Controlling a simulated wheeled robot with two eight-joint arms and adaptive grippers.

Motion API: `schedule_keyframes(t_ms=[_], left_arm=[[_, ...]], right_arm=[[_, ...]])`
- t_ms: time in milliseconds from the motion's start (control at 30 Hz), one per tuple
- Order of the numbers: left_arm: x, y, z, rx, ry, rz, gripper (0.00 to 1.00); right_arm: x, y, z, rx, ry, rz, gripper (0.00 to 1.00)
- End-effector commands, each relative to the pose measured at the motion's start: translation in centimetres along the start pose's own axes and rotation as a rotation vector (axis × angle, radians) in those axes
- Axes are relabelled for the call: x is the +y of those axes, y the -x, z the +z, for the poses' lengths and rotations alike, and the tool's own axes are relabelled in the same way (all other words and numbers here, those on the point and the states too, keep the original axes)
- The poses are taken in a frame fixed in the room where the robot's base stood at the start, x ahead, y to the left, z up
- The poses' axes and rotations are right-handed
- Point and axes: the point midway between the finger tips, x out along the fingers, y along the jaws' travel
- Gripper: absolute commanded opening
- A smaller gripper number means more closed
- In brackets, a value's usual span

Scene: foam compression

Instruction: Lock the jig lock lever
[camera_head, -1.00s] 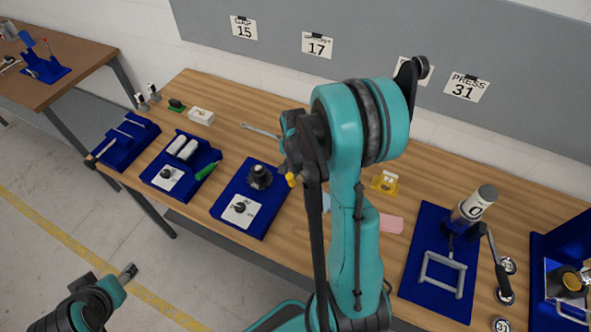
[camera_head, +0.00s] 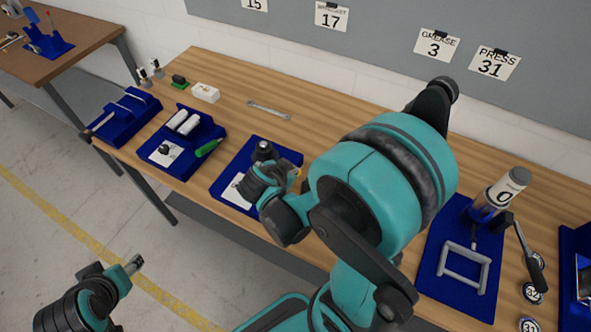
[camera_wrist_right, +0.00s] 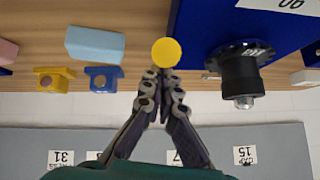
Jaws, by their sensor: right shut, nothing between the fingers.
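A blue jig plate (camera_head: 270,143) with a black clamp-like post (camera_head: 263,151) lies on the bench in the head view. The post (camera_wrist_right: 240,77) also shows at the right in the wrist view. A round yellow knob (camera_wrist_right: 166,52) is directly beyond my right fingertips (camera_wrist_right: 165,76). It seems to be the lever's end, but its shaft is hidden. My right gripper is shut and empty, close to the knob; contact cannot be told. In the head view my right arm covers much of the jig's right side. My left gripper (camera_head: 133,264) hangs over the floor, its jaws unclear.
In the wrist view a light blue block (camera_wrist_right: 95,45), a yellow holder (camera_wrist_right: 52,79) and a blue holder (camera_wrist_right: 103,80) are left of the knob. A wrench (camera_head: 268,110) lies behind the jig. A tray with white cylinders (camera_head: 186,122) stands to its left.

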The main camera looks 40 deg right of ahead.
Motion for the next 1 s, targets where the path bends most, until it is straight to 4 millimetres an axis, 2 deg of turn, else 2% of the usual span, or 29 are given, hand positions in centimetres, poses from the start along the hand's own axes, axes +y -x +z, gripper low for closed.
schedule_keyframes(t_ms=[33,300,1000], left_arm=[[0.0,-0.7,0.5,0.000,0.000,0.000,0.53],[0.0,-1.7,1.2,0.000,0.000,0.000,0.53],[0.0,-2.1,1.5,0.000,0.000,0.000,0.53]], right_arm=[[0.2,-0.3,0.5,-0.003,-0.001,0.002,0.00],[0.4,-0.5,1.4,-0.006,-0.002,0.004,0.00],[0.7,-0.6,2.0,-0.014,-0.001,0.008,0.00]])
